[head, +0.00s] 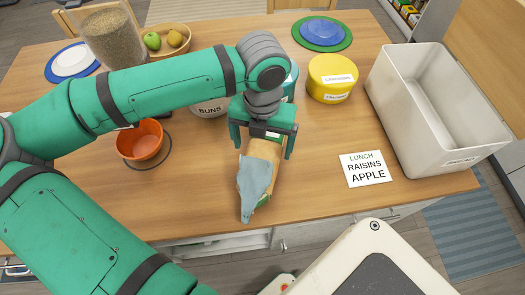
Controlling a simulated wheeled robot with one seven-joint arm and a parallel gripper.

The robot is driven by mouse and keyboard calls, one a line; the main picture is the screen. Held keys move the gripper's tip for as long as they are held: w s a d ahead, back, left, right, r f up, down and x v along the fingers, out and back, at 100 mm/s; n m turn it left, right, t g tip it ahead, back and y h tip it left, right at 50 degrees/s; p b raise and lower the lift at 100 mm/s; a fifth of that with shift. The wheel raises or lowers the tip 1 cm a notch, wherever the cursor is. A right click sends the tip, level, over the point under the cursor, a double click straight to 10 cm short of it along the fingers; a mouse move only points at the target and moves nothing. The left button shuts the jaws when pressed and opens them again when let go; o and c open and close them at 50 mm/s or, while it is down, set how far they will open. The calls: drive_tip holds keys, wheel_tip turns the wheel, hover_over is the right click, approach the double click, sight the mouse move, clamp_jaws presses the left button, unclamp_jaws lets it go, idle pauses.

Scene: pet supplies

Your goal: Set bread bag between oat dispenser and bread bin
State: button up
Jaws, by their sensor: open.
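The bread bag (260,170), a tan loaf-shaped bag with a grey-blue end, lies on the wooden table near the front edge. My gripper (263,148) is open over its far end, one finger on each side; I cannot tell whether they touch it. The oat dispenser (112,40), a clear container full of grain, stands at the back left, partly behind my arm. A large open white bin (395,100) at the right is probably the bread bin; its label is too small to read.
A container marked BUNS (210,108) is partly hidden behind my arm. A yellow round tin (331,75) stands right of my gripper. An orange bowl (140,140) is at the left, a fruit bowl (168,53) behind. A LUNCH RAISINS APPLE card (365,169) lies front right.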

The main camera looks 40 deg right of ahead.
wheel_tip(320, 180, up, 6)
drive_tip(key=shift+r, duration=0.1)
drive_tip(key=shift+w, duration=0.15)
drive_tip(key=shift+s+d, duration=0.15)
drive_tip(key=shift+s, duration=0.05)
drive_tip(key=shift+w, duration=0.1)
